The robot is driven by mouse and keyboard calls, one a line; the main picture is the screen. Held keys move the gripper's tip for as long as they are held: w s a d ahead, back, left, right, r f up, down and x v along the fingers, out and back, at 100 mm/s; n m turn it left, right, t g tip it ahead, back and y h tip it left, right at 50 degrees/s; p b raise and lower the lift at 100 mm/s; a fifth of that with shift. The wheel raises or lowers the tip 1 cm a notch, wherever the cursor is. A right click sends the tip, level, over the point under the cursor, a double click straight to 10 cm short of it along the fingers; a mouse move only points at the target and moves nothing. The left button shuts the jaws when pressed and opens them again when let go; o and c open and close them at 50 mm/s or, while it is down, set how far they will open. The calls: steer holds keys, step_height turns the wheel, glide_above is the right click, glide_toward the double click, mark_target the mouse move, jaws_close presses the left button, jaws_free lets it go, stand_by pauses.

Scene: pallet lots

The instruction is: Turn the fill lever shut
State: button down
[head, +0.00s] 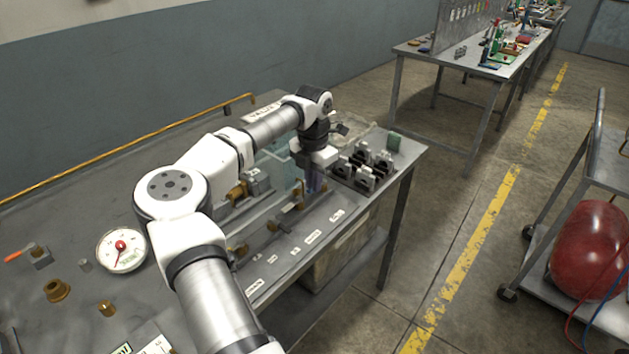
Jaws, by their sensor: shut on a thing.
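My gripper (315,176) points down at the right part of the metal workbench, over the pipe rig. It is shut on a narrow purple-blue piece, which I take for the fill lever; the hand hides most of it and its angle cannot be told. Brass fittings on the rig (298,196) sit just left of and below the fingertips. A row of small white labels (313,237) lies along the bench front, too small to read.
A clear box (274,163) is behind the rig. A round gauge (121,250) and loose brass fittings (57,290) lie at left. A cart with a red tank (594,250) stands right.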

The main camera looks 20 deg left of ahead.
stand_by(0.3)
steer(key=c, duration=1.5)
jaws_free()
steer(key=shift+o, duration=0.2)
